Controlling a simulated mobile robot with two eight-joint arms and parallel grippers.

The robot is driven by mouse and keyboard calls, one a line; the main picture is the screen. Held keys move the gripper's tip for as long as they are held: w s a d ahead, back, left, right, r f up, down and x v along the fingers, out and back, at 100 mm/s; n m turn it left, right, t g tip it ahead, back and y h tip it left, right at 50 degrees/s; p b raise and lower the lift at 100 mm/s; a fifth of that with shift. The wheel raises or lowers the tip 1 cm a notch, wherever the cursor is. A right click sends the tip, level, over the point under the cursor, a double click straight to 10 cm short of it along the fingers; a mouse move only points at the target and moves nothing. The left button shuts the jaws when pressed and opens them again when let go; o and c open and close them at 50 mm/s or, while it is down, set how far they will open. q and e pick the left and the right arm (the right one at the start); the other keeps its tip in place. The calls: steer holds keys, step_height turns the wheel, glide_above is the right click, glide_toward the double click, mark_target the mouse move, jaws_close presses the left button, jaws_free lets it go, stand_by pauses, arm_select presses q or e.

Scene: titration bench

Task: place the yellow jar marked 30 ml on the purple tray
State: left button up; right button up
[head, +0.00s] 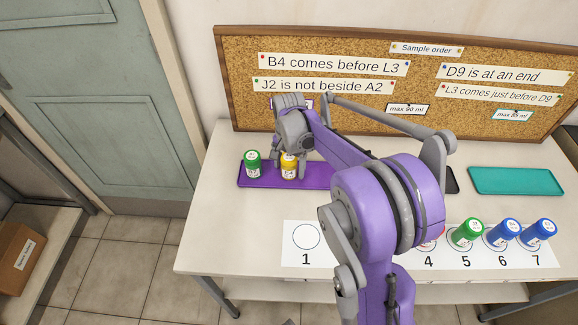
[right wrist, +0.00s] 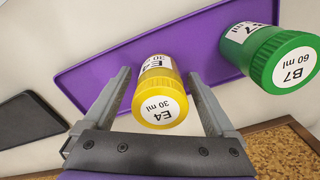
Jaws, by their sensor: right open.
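The yellow jar (head: 289,168) labelled E4 stands on the purple tray (head: 318,176) in the head view. In the right wrist view the yellow jar (right wrist: 158,95) reads 30 ml and sits between the two fingers of my right gripper (right wrist: 158,88), with gaps at both sides. My right gripper (head: 290,155) is open around the jar, reaching from above in the head view. A green jar (head: 253,165) labelled B7, 60 ml, stands on the same tray to the left of the yellow jar. My left gripper is not in view.
A numbered white strip (head: 300,257) lies in front, with a green jar (head: 467,233) at 5 and blue jars (head: 503,232) at 6 and 7. A teal tray (head: 515,181) is empty at right. My right arm hides the middle. A corkboard (head: 350,55) stands behind.

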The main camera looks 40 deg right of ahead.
step_height(320, 180, up, 12)
steer(key=shift+f+p, duration=0.25)
steer(key=shift+p, duration=0.25)
steer(key=s+a+f+n+t, duration=0.1)
steer(key=s+a+f+n, duration=0.1)
steer(key=s+a+n, duration=0.2)
steer(key=s+a+f+n+t, duration=0.2)
steer(key=s+a+n, duration=0.3)
steer(key=s+a, duration=0.3)
steer(key=s+a+f+n+t, duration=0.2)
steer(key=s+a+f+n, duration=0.2)
steer(key=s, duration=0.3)
steer(key=shift+a+f, duration=0.25)
steer(key=shift+a, duration=0.65)
